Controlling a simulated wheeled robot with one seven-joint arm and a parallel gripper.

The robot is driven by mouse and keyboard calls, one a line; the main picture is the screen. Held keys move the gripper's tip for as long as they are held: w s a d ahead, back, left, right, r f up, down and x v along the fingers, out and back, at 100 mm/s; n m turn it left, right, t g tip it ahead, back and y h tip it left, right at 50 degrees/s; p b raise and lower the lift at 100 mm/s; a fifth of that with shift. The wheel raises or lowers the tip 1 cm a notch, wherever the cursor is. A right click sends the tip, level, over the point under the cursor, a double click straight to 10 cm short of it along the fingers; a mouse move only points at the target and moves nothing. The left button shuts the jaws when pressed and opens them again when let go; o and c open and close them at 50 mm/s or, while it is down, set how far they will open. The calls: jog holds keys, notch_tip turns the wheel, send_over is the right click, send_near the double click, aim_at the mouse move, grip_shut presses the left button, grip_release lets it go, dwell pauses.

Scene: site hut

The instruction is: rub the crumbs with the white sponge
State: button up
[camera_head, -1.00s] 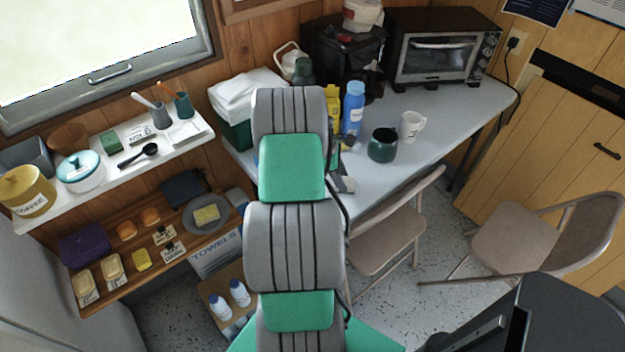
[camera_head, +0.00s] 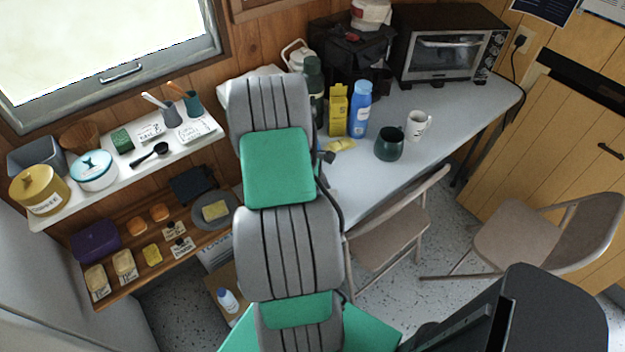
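My arm fills the middle of the head view and reaches over the left part of the table (camera_head: 372,185). My gripper is hidden behind the arm's links. I cannot make out a white sponge for certain. Two pale cream blocks (camera_head: 124,264) sit at the front left of the lower wooden shelf. A yellow sponge-like block (camera_head: 215,210) lies on a grey plate on that shelf. I cannot make out any crumbs, and the arm covers part of the table. A flat yellow item (camera_head: 341,145) lies on the table just right of the arm.
A yellow box (camera_head: 338,110), blue bottle (camera_head: 359,108), dark green mug (camera_head: 389,144) and white mug (camera_head: 417,125) stand on the table. A toaster oven (camera_head: 449,45) is behind. Folding chairs (camera_head: 395,225) stand in front. A white shelf (camera_head: 118,172) holds canisters at left.

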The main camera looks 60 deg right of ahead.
jog(key=shift+w+a+r+p, duration=0.1)
jog(key=shift+w+a+p, duration=0.1)
jog(key=shift+a, duration=0.4)
jog(key=shift+w+a+f+p, duration=0.1)
jog(key=shift+w+a+p, duration=0.15)
jog(key=shift+a, duration=0.4)
jog(key=shift+w+a+r+p, duration=0.1)
jog(key=shift+w+a+p, duration=0.1)
jog(key=shift+a, duration=0.4)
notch_tip(320, 180, up, 2)
jog(key=shift+w+r+p, duration=0.15)
jog(key=shift+r+p, duration=0.05)
jog(key=shift+p, duration=0.65)
jog(key=shift+r+p, duration=0.35)
notch_tip(320, 180, up, 5)
jog(key=p, duration=0.4)
jog(key=shift+f, duration=0.15)
